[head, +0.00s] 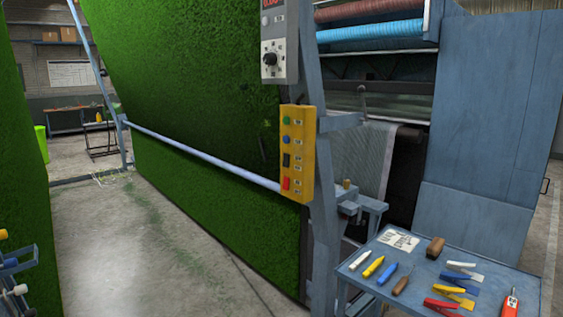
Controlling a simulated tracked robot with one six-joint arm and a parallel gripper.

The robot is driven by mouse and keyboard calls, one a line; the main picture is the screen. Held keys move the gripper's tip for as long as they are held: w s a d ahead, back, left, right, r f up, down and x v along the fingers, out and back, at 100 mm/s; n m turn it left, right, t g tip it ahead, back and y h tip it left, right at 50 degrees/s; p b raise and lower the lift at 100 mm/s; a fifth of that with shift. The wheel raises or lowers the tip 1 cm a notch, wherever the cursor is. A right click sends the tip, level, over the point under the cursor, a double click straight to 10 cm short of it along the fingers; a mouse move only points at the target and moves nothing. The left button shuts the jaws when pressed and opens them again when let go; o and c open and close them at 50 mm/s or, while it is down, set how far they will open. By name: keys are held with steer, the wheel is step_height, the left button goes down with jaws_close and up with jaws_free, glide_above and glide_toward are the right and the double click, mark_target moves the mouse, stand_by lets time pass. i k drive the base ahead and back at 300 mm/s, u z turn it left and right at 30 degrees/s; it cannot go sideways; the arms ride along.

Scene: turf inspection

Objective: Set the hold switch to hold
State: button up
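A yellow control box (308,152) is fixed to a blue-grey upright post near the middle of the head view. Its face carries a green button (287,121), a blue button (286,140), a black switch (286,160) and a red control (286,183) in a column. Small labels sit beside them, too small to read. I cannot tell for sure which control is the hold switch; the black one looks most like a switch. Its setting cannot be made out. My gripper is not in view.
A grey panel (280,45) with a dial is above the yellow box. A blue cart (430,305) with several tools stands at the lower right. A green turf sheet (190,90) hangs behind a blue rail (205,157). Concrete floor (140,250) is open at left.

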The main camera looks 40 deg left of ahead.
mark_target(286, 179)
steer(key=u, duration=1.75)
steer(key=i, duration=1.95)
